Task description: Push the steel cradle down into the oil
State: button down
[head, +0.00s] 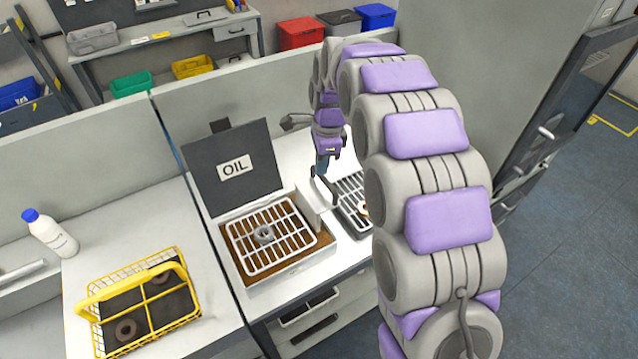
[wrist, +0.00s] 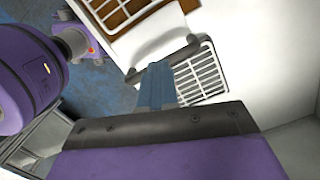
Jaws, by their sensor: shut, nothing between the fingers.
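The steel cradle (head: 293,238) is a pale grid rack sitting in the open oil tank (head: 248,282). A grey ring-shaped part (head: 264,234) lies on it in the head view. Brown oil (head: 323,236) shows around and between its bars. In the wrist view a piece of the cradle (wrist: 116,12) shows at the top edge. My gripper (head: 325,187) is shut and empty, to the right of the tank, above the drain rack. It also shows in the wrist view (wrist: 163,62). How deep the cradle sits is hard to tell.
The tank lid (head: 200,175), marked OIL, stands open behind the tank. A second rack (head: 348,212) sits at the right, partly hidden by my arm. A yellow wire basket (head: 183,262) with ring parts and a white bottle (head: 50,234) stand at the left.

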aim_at(325, 189)
jog(key=shift+d+f, duration=0.25)
jog(key=shift+f, duration=0.4)
jog(key=shift+d+f+b, duration=0.3)
jog(key=shift+d+b, duration=0.1)
jog(key=shift+d, duration=0.15)
jog(key=shift+a, duration=0.4)
jog(key=shift+a+f, duration=0.2)
jog(key=shift+f, duration=0.2)
jog(key=shift+d+f, duration=0.15)
jog(key=shift+f, duration=1)
jog(key=shift+d+f, duration=0.1)
jog(key=shift+f, duration=1.05)
jog(key=d, duration=0.1)
jog(key=d+p, duration=0.1)
jog(key=d+r+p, duration=0.1)
jog(key=shift+w, duration=0.3)
jog(key=shift+a+r, duration=0.1)
